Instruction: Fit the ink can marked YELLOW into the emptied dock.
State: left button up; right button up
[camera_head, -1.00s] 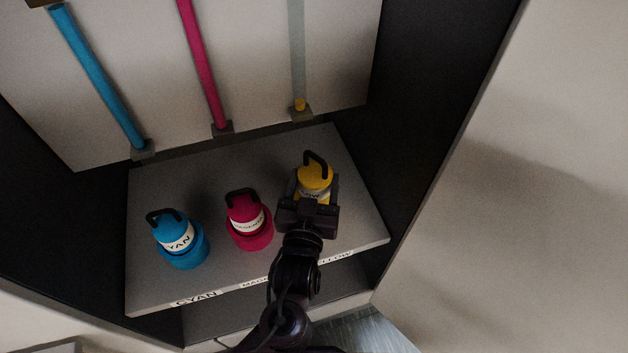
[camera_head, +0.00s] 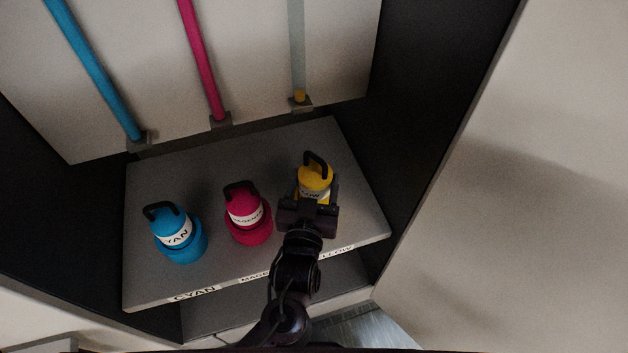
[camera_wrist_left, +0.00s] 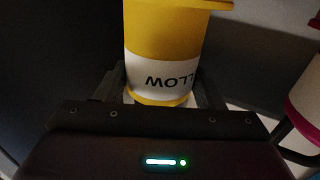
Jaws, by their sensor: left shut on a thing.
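The yellow ink can (camera_head: 314,176) with a black handle stands upright at the right end of the grey shelf (camera_head: 150,290), above the shelf-edge label ending in "LLOW". My left gripper (camera_head: 311,200) is shut on it from the front. In the left wrist view the yellow can (camera_wrist_left: 165,40) sits between the fingers, its white band reading "LLOW" upside down. The yellow dock and the can's base are hidden behind my gripper in the head view, so I cannot tell how the can is seated. My right gripper is out of view.
The magenta can (camera_head: 247,214) and cyan can (camera_head: 177,235) stand in their docks to the left. Ink tubes hang behind; the yellow tube (camera_head: 298,50) is pale with a little yellow at its bottom. A dark wall closes the right side.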

pick_arm(q)
jog(key=shift+f+b, duration=0.55)
jog(key=shift+f, duration=0.4)
jog(key=o, duration=1.3)
jog(key=shift+o, duration=0.3)
jog(key=shift+f, duration=0.1)
jog(key=shift+f, duration=0.1)
jog(key=s+a, duration=0.1)
jog(key=s, duration=0.6)
jog(key=shift+s+b, duration=0.3)
jog(key=shift+s, duration=0.1)
